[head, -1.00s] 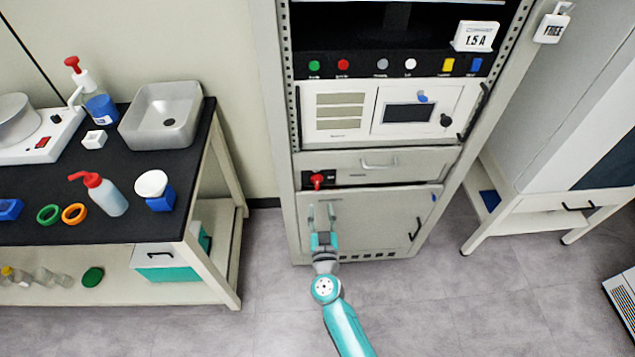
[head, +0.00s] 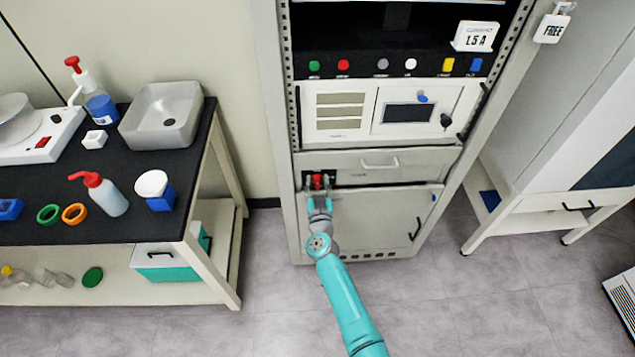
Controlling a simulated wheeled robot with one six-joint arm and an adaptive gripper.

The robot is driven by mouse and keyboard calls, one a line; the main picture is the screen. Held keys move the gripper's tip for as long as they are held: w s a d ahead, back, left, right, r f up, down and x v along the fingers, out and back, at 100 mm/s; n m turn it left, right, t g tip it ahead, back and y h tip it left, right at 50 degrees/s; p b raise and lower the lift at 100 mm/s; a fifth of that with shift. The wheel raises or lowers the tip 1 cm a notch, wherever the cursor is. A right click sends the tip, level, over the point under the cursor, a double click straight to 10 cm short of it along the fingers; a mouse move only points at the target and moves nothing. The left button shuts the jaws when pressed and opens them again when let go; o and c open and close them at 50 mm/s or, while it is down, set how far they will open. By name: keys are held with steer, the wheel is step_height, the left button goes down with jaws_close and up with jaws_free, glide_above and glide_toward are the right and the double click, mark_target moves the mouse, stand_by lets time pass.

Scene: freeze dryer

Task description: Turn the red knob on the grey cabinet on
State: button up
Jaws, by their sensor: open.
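I cannot tell whether the fingers touch the knob. The gripper partly covers the knob and the black plate, so the knob's pointing direction is hard to read.
A row of coloured buttons (head: 395,65) and a panel with a display (head: 407,113) are above. The drawer handle (head: 380,163) juts out right of the knob. A black bench (head: 150,225) stands left, a white-framed stand (head: 520,205) right. The floor in front is clear.

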steer(key=shift+w, duration=0.1)
steer(key=shift+r, duration=0.1)
jaws_close()
steer(key=shift+m, duration=0.3)
steer(key=m, duration=0.2)
steer(key=d+m, duration=0.1)
steer(key=m, duration=0.6)
steer(key=shift+d+f, duration=0.2)
steer(key=shift+d, duration=0.1)
steer(key=shift+w+d+f+m, duration=0.1)
steer(key=shift+f+m, duration=0.1)
steer(key=shift+m, duration=1.15)
steer(key=shift+s+d+f+m, duration=0.1)
steer(key=shift+f+m, duration=0.1)
steer(key=shift+m, duration=1.2)
steer(key=shift+w+d+f+m, duration=0.1)
steer(key=shift+f+m, duration=0.1)
steer(key=shift+m, duration=1.15)
